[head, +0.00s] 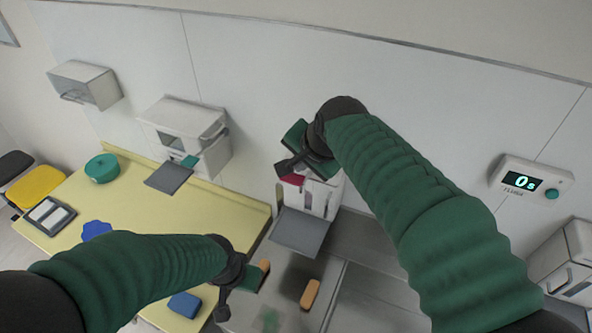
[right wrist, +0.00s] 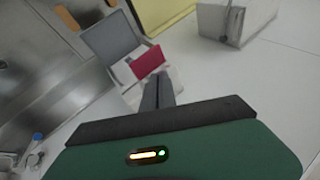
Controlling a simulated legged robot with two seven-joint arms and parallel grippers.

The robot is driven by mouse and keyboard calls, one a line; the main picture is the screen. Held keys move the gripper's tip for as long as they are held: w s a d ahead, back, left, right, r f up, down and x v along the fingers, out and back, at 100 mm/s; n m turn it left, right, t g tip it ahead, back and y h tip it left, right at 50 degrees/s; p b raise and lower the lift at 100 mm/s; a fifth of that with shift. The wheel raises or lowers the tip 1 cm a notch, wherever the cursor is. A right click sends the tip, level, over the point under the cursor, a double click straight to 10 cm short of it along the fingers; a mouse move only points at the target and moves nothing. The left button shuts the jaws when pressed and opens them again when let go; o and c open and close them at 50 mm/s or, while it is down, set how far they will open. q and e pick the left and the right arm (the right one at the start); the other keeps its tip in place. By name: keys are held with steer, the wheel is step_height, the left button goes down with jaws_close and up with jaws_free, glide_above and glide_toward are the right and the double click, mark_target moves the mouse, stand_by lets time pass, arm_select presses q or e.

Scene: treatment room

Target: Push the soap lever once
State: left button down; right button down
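A white wall dispenser (head: 334,194) with a red lever (head: 292,179) and a grey tray (head: 300,231) is mid-view, partly hidden by my right arm. The red lever also shows in the right wrist view (right wrist: 148,62). My right gripper (head: 285,168) is shut and empty, its tips close to the red lever; I cannot tell if they touch. Another white dispenser (head: 180,118) has a teal lever (head: 190,161) and a grey tray (head: 168,178). No label shows which one is soap. My left gripper (head: 222,312) is low over the steel surface; its fingers are unclear.
An orange block (head: 310,294) lies on the steel counter below the red-lever dispenser. The yellow counter (head: 150,215) holds a green round container (head: 102,168) and blue items (head: 97,230). A wall timer (head: 529,181) reads 0s. Another white wall box (head: 85,84) hangs at left.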

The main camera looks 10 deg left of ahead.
steer(key=shift+s+a+f+b, duration=0.1)
steer(key=shift+s+f+b, duration=0.05)
steer(key=shift+f+b, duration=0.35)
steer(key=shift+s+a+f+b, duration=0.15)
steer(key=shift+f+b, duration=0.15)
steer(key=shift+f, duration=0.3)
stand_by(0.7)
steer(key=shift+d, duration=0.1)
stand_by(0.4)
steer(key=r+p, duration=0.4)
steer(key=shift+w+a, duration=0.2)
steer(key=shift+w, duration=0.15)
steer(key=shift+w, duration=0.1)
steer(key=r+p, duration=0.2)
steer(key=w+r+p, duration=0.1)
steer(key=r+p, duration=0.1)
steer(key=p, duration=0.1)
steer(key=shift+w+d+r, duration=0.1)
steer(key=shift+d+r, duration=0.1)
steer(key=shift+r, duration=0.2)
